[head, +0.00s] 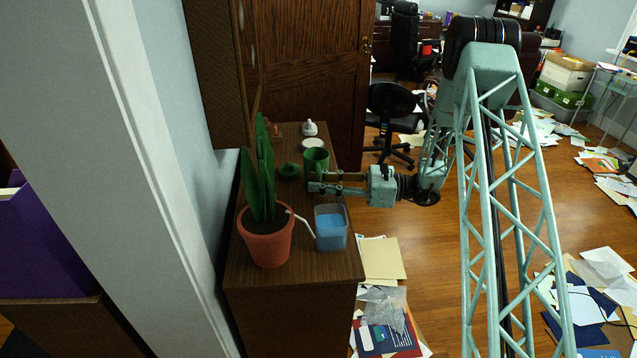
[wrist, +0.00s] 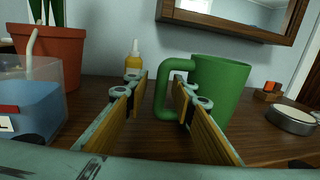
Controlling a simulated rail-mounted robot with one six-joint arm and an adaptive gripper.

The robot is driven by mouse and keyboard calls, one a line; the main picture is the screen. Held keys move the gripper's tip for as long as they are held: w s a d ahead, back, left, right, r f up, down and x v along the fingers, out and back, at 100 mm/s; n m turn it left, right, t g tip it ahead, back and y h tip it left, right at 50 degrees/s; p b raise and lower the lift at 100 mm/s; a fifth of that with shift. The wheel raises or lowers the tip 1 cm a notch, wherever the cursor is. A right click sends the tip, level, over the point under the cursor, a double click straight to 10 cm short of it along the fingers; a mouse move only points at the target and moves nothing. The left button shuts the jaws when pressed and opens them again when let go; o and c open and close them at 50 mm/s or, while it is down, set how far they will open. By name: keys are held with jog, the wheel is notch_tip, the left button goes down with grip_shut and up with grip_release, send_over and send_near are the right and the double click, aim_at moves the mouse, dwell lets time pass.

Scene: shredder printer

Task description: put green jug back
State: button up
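The green jug (head: 317,160) stands upright on the dark wooden cabinet top (head: 300,285). In the wrist view the jug (wrist: 222,85) is right of centre, with its handle on its left side. My gripper (head: 312,182) reaches in from the right, low over the cabinet top beside the jug. In the wrist view my gripper (wrist: 157,82) is open, with its fingers apart. The handle shows between the fingers, and the right finger hides part of the jug's lower side. I cannot tell whether a finger touches the handle.
A potted plant (head: 266,238) and a blue-filled clear container (head: 331,228) with a spout stand nearer on the cabinet. A yellow bottle (wrist: 133,60) stands behind the fingers. A round pale tin (wrist: 292,119) is right of the jug.

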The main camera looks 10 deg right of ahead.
jog(key=shift+r, duration=0.15)
jog(key=shift+v, duration=0.95)
jog(key=p+v, duration=0.2)
jog(key=v, duration=0.8)
dwell(0.3)
